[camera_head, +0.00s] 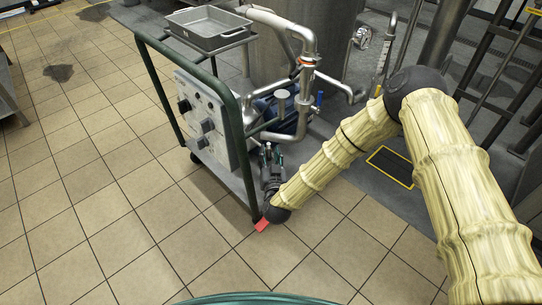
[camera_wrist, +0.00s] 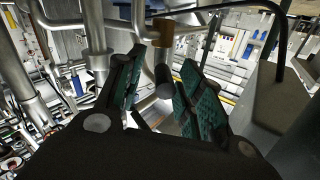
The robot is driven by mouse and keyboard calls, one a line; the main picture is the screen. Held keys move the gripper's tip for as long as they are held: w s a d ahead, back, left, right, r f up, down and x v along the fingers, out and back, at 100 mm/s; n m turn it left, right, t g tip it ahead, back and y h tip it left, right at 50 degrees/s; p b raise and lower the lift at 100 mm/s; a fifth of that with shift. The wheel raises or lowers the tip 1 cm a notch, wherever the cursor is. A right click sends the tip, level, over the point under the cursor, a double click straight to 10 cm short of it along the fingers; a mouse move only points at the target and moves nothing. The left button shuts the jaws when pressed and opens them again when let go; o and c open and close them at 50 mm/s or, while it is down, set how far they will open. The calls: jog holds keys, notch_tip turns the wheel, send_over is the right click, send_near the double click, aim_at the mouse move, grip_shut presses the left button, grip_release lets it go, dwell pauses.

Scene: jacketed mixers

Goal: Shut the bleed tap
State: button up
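My gripper (camera_wrist: 160,85) is open, its two green-padded fingers spread apart in the wrist view. A dark round-ended cylinder (camera_wrist: 165,91) shows between the fingers, below a brown band (camera_wrist: 163,36) on a pipe; I cannot tell whether it lies within their reach. In the head view my gripper (camera_head: 270,155) is low beside the right side of the cart, under the pipework. A small blue handle (camera_head: 319,99) stands on the pipework above and right of it. I cannot tell for sure which part is the bleed tap. No held object shows.
The green-framed cart (camera_head: 237,135) carries a control box (camera_head: 203,122) and a grey tray (camera_head: 207,28). A large steel vessel (camera_head: 270,62) stands behind it. Pipes (camera_head: 311,45) crowd the space above my gripper. Tiled floor (camera_head: 120,210) is clear at the left and front.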

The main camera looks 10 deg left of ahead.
jog(key=shift+s+f, duration=0.1)
jog(key=v, duration=1.2)
